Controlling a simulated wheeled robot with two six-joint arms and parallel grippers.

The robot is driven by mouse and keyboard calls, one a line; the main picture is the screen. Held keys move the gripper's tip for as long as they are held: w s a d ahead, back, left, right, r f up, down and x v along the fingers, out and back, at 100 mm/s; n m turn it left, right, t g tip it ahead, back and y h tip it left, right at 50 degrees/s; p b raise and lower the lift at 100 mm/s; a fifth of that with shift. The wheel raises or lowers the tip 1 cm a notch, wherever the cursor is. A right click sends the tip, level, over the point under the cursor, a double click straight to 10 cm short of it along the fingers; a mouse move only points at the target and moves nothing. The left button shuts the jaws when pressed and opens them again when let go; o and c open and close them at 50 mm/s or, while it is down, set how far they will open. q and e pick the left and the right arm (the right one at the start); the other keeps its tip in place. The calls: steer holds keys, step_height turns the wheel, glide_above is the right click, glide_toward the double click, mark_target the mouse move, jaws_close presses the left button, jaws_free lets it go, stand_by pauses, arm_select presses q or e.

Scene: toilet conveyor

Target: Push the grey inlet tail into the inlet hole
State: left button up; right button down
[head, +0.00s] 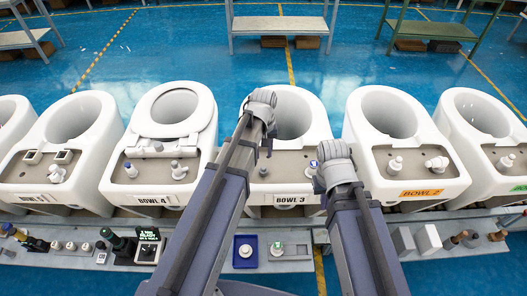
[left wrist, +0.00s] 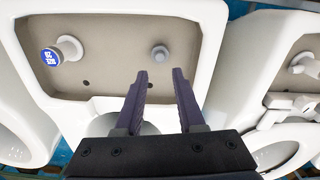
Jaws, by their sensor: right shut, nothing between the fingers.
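A small grey round piece, seemingly the grey inlet tail (left wrist: 160,52), stands on the deck of bowl 3 in the left wrist view. It also shows in the head view (head: 263,172). I cannot tell how deep it sits; any hole under it is hidden. My left gripper (left wrist: 160,74) is open and empty, its fingertips pointing at the tail and apart from it. In the head view its wrist (head: 261,105) is over bowl 3 (head: 312,110). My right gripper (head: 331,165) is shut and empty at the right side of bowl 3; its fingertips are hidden.
A white fitting with a blue top (head: 312,165) stands on the same deck, close to my right gripper. Bowl 4 (head: 165,150) is at left and bowl 2 (head: 405,160) at right. A blue tray (head: 236,262) lies on the front ledge.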

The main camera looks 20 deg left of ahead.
mark_target(263, 168)
arm_select(q)
steer(key=shift+f, duration=0.2)
steer(key=shift+c, duration=1.4)
steer(key=shift+f+b, duration=0.5)
steer(key=shift+b, duration=0.2)
jaws_close()
step_height(263, 168, down, 5)
steer(key=b, duration=0.4)
steer(key=shift+b, duration=0.4)
steer(key=shift+r, duration=0.1)
